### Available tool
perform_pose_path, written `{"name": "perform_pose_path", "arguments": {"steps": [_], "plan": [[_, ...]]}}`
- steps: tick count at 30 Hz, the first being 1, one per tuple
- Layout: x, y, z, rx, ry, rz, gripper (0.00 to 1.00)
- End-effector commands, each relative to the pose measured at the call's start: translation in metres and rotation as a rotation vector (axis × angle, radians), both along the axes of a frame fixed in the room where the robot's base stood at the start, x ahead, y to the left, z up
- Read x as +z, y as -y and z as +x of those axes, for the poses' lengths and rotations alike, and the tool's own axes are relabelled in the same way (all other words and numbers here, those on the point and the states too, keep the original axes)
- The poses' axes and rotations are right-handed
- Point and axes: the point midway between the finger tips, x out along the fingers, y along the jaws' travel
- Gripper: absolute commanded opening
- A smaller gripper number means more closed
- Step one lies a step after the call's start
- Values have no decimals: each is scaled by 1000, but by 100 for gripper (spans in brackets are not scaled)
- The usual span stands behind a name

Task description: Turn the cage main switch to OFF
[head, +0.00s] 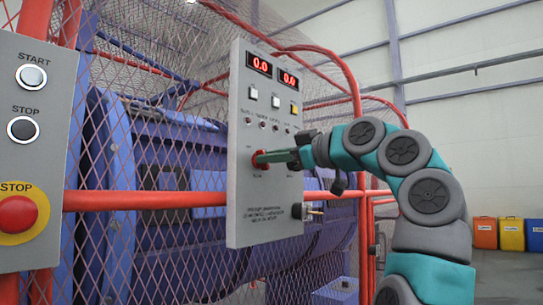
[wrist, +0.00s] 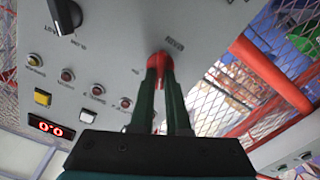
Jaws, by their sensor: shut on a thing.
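A grey control panel (head: 240,215) stands in front of the mesh cage. A red switch knob (head: 258,160) sits at mid-height on its face; I take it for the cage main switch, but its labels are too small to read. My gripper (head: 268,158) reaches in from the right, its dark green fingers shut on the red knob. In the wrist view the red knob (wrist: 159,60) shows between the fingertips (wrist: 160,75), which partly hide it. The knob's exact angle cannot be told.
A black rotary knob (wrist: 64,17) is on the same panel. Small lamps, square buttons and red displays (head: 272,69) are above. A start/stop box (head: 60,130) is at left. Bins (head: 511,235) stand far right.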

Motion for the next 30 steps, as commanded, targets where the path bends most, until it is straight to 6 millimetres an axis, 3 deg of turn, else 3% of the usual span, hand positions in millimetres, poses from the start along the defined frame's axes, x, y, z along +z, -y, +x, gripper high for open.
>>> {"name": "perform_pose_path", "arguments": {"steps": [13, 30], "plan": [[0, -1, -1, 0, 221, -171, 0], [-1, -2, -2, 2, 269, -208, 0]]}}
